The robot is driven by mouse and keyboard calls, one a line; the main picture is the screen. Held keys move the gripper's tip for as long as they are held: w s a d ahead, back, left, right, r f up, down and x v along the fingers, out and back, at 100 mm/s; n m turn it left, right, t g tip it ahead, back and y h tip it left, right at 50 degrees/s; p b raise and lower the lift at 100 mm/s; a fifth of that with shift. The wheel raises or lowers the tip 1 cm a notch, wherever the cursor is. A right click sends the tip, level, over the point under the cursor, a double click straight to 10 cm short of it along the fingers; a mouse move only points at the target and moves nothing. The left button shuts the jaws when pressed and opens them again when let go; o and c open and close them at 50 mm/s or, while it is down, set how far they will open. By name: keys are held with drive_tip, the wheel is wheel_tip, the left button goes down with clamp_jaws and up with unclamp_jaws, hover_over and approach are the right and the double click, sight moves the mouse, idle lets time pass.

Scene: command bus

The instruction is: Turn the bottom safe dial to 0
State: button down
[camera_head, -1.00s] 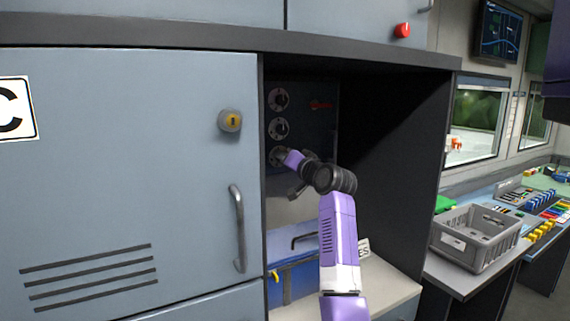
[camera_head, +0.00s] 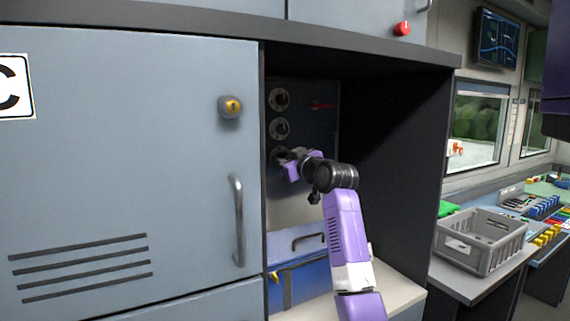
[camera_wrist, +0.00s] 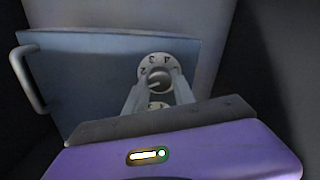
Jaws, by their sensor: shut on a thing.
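The safe (camera_head: 315,195) is a dark metal box in the open compartment, with a column of dials on its front. The top dial (camera_head: 279,99) and middle dial (camera_head: 279,129) are clear in the head view. The bottom dial (camera_head: 277,153) is partly hidden by my gripper (camera_head: 283,159). In the wrist view my gripper (camera_wrist: 159,82) has its two fingers on either side of the bottom dial's knob (camera_wrist: 158,79), closed on it. The numbers 2, 3 and 4 show upside down on that dial's rim; the pointer setting is too blurred to read.
A red lever (camera_head: 322,105) is on the safe's upper right. The cabinet door (camera_head: 130,170) is left, and a dark side wall (camera_head: 405,165) bounds the compartment on the right. A grey crate (camera_head: 480,240) stands farther right.

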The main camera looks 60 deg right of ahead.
drive_tip(key=n+b, duration=0.1)
drive_tip(key=n, duration=0.3)
drive_tip(key=n+b, duration=0.2)
drive_tip(key=n, duration=0.2)
drive_tip(key=n+b, duration=0.1)
drive_tip(key=n, duration=0.3)
drive_tip(key=shift+f, duration=0.3)
drive_tip(key=shift+n, duration=0.4)
drive_tip(key=c, duration=1.1)
unclamp_jaws()
drive_tip(key=shift+o, duration=0.2)
drive_tip(key=shift+r, duration=0.1)
drive_tip(key=shift+a, duration=0.1)
drive_tip(key=b+v, duration=0.1)
drive_tip(key=v, duration=0.6)
drive_tip(key=shift+s, duration=0.4)
drive_tip(key=shift+a, duration=0.1)
